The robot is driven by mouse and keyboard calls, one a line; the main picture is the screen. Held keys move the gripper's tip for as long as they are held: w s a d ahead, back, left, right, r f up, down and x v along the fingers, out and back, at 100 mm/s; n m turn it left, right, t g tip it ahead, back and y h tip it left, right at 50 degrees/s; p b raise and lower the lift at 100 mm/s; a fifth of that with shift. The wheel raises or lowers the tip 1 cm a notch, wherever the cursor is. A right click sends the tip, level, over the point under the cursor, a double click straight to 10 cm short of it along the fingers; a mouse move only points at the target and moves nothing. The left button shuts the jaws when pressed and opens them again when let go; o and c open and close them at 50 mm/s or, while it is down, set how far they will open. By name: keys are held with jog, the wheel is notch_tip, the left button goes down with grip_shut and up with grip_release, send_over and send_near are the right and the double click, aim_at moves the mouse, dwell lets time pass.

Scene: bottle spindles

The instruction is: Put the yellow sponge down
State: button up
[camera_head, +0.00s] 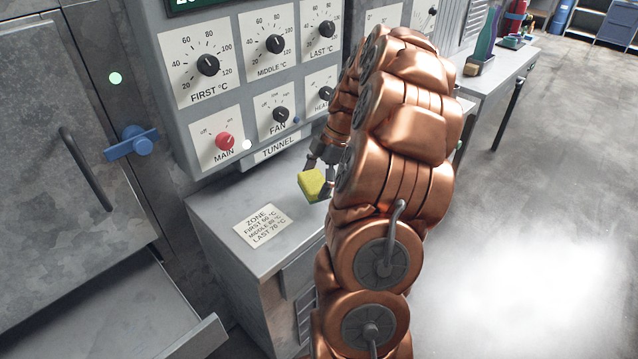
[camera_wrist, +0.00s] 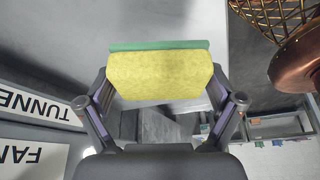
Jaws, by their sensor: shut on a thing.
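The yellow sponge (camera_head: 311,184) has a green layer along one side, which shows in the wrist view, where the sponge (camera_wrist: 160,76) lies across the upper middle. My gripper (camera_head: 322,170) is shut on it, one finger at each end. In the wrist view my gripper (camera_wrist: 160,90) shows both fingers reaching up to the sponge. In the head view the sponge is over or on the grey cabinet top (camera_head: 215,207), just below the TUNNEL label (camera_head: 277,149). I cannot tell whether it touches the surface. My copper arm hides the right part of the cabinet top.
A control panel (camera_head: 245,75) with several dials rises behind the cabinet top. A white ZONE card (camera_head: 262,226) lies on the top, left of the sponge. A blue handle (camera_head: 132,143) juts from the grey door at left. The floor (camera_head: 535,220) at right is clear.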

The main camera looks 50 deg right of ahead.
aim_at(319, 186)
jog(key=shift+w+d+f, duration=0.1)
jog(key=shift+w+d, duration=0.2)
jog(key=shift+d, duration=0.3)
jog(key=shift+w+d, duration=0.25)
jog(key=shift+d, duration=0.3)
jog(key=shift+f+p, duration=0.7)
jog(key=shift+f, duration=1.05)
jog(key=shift+f, duration=0.15)
jog(key=o, duration=0.9)
